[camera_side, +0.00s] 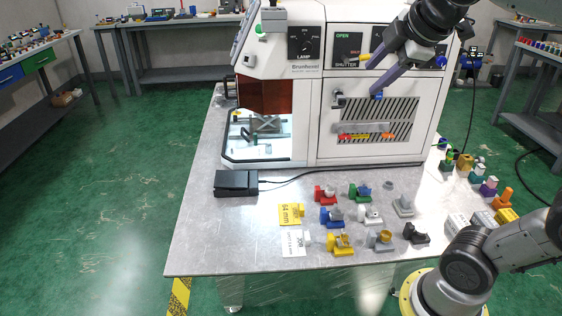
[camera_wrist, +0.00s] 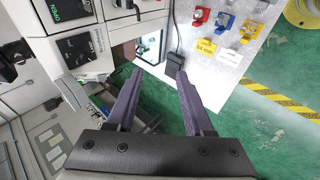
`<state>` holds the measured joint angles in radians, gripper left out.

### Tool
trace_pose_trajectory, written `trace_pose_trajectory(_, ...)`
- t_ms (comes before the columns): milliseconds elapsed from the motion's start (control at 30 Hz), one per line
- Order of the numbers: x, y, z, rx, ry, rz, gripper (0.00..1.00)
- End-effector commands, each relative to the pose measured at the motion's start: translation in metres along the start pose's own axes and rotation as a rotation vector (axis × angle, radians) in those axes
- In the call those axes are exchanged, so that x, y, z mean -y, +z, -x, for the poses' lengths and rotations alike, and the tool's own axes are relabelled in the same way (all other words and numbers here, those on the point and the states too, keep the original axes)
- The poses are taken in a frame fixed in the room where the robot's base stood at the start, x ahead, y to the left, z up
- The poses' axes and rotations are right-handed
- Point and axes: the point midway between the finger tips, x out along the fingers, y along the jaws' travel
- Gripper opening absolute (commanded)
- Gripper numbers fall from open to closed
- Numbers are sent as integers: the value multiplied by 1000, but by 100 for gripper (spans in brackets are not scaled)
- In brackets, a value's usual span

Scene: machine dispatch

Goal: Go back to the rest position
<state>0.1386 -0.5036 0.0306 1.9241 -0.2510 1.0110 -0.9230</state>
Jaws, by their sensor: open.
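My gripper (camera_side: 372,80) is high in front of the white machine's (camera_side: 307,110) right-hand panel, above the table. Its two purple fingers point down and left in the side view. In the wrist view the fingers (camera_wrist: 160,73) are spread apart with nothing between them, so it is open and empty. Whether a fingertip touches the machine front cannot be told from the side view.
The metal table (camera_side: 220,260) holds a black box (camera_side: 236,183) with a cable, two labels, and rows of coloured parts such as a red one (camera_side: 325,193). The machine has a lit chamber (camera_side: 262,135) and a slotted grille. Open air lies above the table's front.

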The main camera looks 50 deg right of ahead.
Motion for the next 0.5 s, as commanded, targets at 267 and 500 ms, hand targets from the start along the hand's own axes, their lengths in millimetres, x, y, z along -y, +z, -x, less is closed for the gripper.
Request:
trace_pose_trajectory(267,157,16,-21,-74,-246,-469,52)
trace_pose_trajectory(500,208,26,-39,10,-359,-844,52)
